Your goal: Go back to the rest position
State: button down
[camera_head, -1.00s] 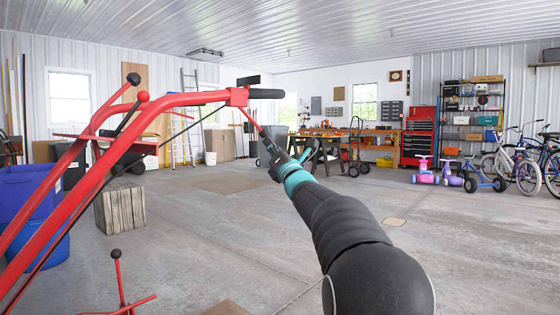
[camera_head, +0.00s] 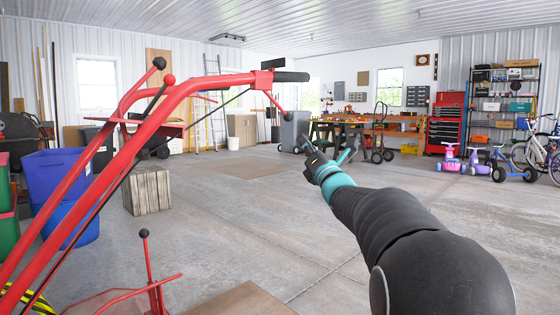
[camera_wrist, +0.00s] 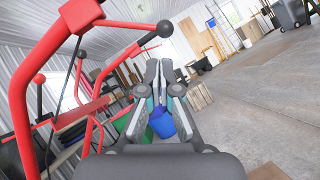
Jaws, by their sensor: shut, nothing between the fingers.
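My gripper (camera_head: 316,163) is at the end of my outstretched arm, in the middle of the head view, out over the open floor. In the wrist view my gripper (camera_wrist: 160,68) shows with its two fingers close together and nothing held between them. The red machine's handlebar frame (camera_head: 150,130) rises on the left of the head view. Its black grip (camera_head: 291,77) is above and left of my gripper in the picture. The red frame also fills the left of the wrist view (camera_wrist: 22,75), beside my gripper and apart from it.
A wooden crate (camera_head: 148,192) and blue bins (camera_head: 62,185) stand behind the red frame. A workbench (camera_head: 385,132), a red tool chest (camera_head: 446,122), shelves (camera_head: 502,100) and bicycles (camera_head: 535,150) line the back and right. The concrete floor (camera_head: 240,215) between is mostly clear.

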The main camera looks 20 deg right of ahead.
jog(key=w+d+f+m+g+h, duration=0.1)
jog(key=d+f+m+g+h, duration=0.2)
jog(key=f+m, duration=0.35)
jog(key=w+d+f+m+g+h, duration=0.1)
jog(key=d+f+m+g+h, duration=0.2)
jog(key=f+m, duration=0.35)
jog(key=s+f+m+g+h+p, duration=0.1)
jog(key=s+f+m+g+h, duration=0.1)
jog(key=s+f+m+g, duration=0.5)
jog(key=s+a+f+m+g+y+p, duration=0.1)
jog(key=s+a+f+m+g, duration=0.2)
jog(key=s, duration=0.5)
jog(key=s+a+f+m+p, duration=0.2)
jog(key=s+a+f+m, duration=0.15)
jog(key=s, duration=0.45)
jog(key=s+a+f+m+g+y+p, duration=0.1)
jog(key=s+a+f+m+g, duration=0.15)
jog(key=s+a+m, duration=0.4)
jog(key=s+a+r+n+y+p, duration=0.1)
jog(key=s+a+r+p, duration=0.1)
jog(key=s, duration=0.5)
jog(key=s+a+r+n+p, duration=0.1)
jog(key=s+a+p, duration=0.3)
jog(key=s, duration=0.4)
jog(key=shift+s+a+r+y, duration=0.2)
jog(key=shift+r+y, duration=0.2)
jog(key=shift+r, duration=0.45)
